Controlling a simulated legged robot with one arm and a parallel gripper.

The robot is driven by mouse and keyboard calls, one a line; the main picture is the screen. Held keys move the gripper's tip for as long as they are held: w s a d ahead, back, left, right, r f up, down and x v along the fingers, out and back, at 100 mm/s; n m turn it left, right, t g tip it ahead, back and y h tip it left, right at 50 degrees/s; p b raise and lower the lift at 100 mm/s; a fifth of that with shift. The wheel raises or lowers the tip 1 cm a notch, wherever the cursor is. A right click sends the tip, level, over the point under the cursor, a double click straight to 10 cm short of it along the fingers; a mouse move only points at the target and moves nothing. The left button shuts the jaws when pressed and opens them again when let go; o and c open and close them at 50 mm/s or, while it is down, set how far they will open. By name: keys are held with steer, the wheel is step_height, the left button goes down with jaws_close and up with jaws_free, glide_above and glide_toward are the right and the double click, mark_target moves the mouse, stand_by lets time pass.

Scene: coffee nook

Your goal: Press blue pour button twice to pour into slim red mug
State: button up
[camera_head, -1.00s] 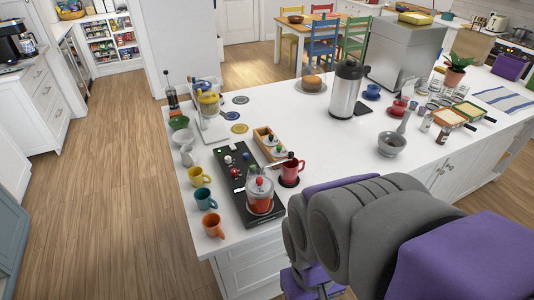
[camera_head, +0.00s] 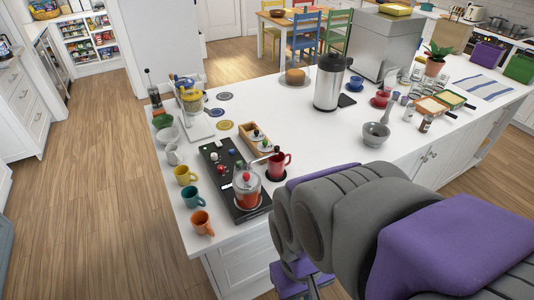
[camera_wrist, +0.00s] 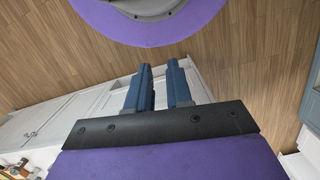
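A black panel (camera_head: 211,148) with small coloured buttons lies near the counter's left end. A blue button (camera_head: 232,152) shows at its far right, beside white and red ones, too small to see clearly. A glass jar (camera_head: 246,196) with red contents and a red-knobbed lid stands on the panel's near end. The red mug (camera_head: 279,164) stands upright just right of the jar, by its spout; its inside is not clear. My gripper (camera_wrist: 161,72) shows two blue fingers apart with nothing between them, over the floor by white cabinets. The head view hides its fingertips behind my arm.
Yellow, teal and orange (camera_head: 201,222) mugs line the counter's left edge. A wooden box (camera_head: 248,133) with knobbed jars sits right of the panel. A steel flask (camera_head: 328,82) and a grey mortar (camera_head: 375,135) stand further right. The counter middle is clear.

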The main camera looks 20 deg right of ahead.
jaws_close()
stand_by(1.3)
